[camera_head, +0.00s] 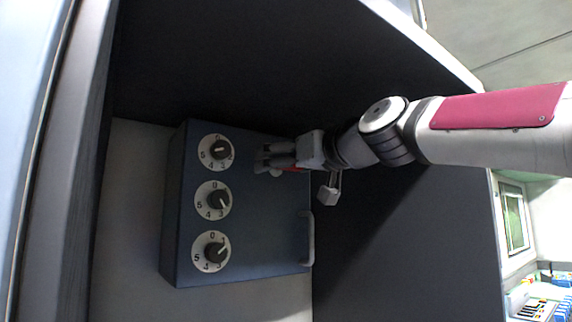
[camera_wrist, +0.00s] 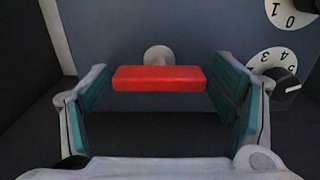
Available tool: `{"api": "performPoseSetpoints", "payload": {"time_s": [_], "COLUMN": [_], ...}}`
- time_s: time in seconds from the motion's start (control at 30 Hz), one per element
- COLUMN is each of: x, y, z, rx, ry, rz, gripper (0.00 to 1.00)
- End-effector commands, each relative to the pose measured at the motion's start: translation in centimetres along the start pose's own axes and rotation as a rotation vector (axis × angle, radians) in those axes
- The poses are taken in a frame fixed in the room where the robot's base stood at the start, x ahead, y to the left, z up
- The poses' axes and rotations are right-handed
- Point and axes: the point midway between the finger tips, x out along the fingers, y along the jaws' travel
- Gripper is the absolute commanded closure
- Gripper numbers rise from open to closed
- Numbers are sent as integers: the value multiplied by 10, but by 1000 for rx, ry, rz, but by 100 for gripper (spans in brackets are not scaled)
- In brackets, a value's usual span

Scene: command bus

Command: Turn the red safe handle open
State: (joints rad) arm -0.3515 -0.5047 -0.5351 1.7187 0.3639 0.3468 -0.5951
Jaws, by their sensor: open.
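The red safe handle (camera_wrist: 158,78) is a short red bar on a round grey hub, set on the face of the dark blue safe (camera_head: 262,225). In the wrist view it lies level between the two open fingers of my gripper (camera_wrist: 165,98), with a gap on each side. In the head view my gripper (camera_head: 262,158) is at the upper right of the safe's face. It hides most of the handle, and only a sliver of red shows there.
Several white numbered dials with black knobs, such as the middle one (camera_head: 213,200), line the safe's left side. A grey bar handle (camera_head: 307,238) is on its right edge. Dark compartment walls (camera_head: 400,240) stand close around the safe and my arm.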

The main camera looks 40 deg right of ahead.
Motion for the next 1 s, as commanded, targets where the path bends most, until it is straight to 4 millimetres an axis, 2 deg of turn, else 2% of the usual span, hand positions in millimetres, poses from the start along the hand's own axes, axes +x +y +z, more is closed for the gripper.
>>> {"api": "performPoseSetpoints", "payload": {"time_s": [0.03,0.07,0.2,0.27,0.67,1.0], "x": [0,0,0,0,0,0], "y": [0,0,0,0,1,2], "z": [0,0,0,0,1,2], "rx": [0,0,0,0,49,289], "ry": [0,0,0,0,-1,-1], "rz": [0,0,0,0,2,3], "gripper": [20,25,56,68,68,68]}}
